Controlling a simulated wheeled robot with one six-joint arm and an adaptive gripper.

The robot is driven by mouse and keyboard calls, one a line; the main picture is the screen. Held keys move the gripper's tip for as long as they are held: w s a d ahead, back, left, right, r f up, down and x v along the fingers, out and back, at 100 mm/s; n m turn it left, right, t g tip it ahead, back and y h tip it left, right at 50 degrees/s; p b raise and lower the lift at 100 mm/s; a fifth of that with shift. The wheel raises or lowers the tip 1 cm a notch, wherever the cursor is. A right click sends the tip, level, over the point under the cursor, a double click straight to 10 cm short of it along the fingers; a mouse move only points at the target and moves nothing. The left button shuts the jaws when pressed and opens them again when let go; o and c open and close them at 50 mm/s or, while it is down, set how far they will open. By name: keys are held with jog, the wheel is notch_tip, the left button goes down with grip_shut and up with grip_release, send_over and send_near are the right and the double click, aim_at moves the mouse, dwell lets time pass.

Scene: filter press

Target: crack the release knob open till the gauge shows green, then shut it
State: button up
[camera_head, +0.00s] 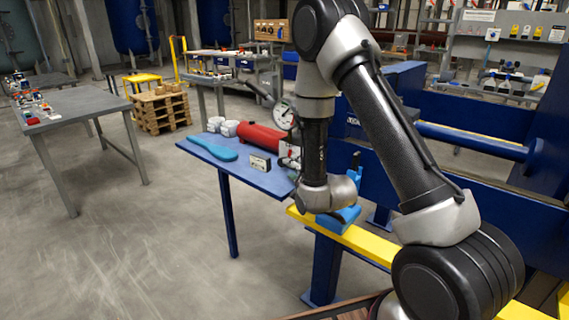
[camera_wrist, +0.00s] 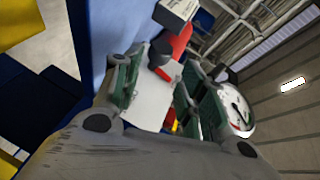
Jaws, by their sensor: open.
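The round white gauge (camera_head: 283,116) stands upright at the right end of a red cylinder (camera_head: 258,137) on a blue table. The gauge also shows in the wrist view (camera_wrist: 238,112), partly behind my right finger; its reading and any green zone are too small to tell. My gripper (camera_wrist: 160,66) is open, its green-padded fingers spread in front of a white plate (camera_wrist: 150,98) and the red cylinder (camera_wrist: 182,42). A small dark part shows between the fingers, but I cannot tell whether it is the release knob. No contact is clear.
The blue table (camera_head: 225,164) also holds a small labelled box (camera_head: 261,161), a light-blue flat piece (camera_head: 212,150) and white rolls (camera_head: 222,127). A yellow rail (camera_head: 362,243) and blue press frame (camera_head: 488,145) stand close on the right.

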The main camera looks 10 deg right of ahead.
jog(key=shift+f+y, duration=0.1)
jog(key=shift+y, duration=0.2)
jog(key=shift+w+a+f, duration=0.1)
jog(key=shift+w+a, duration=0.05)
jog(key=shift+w, duration=0.2)
jog(key=x, duration=0.6)
jog(key=shift+w+f, duration=0.15)
jog(key=shift+w, duration=0.25)
jog(key=shift+a, duration=0.1)
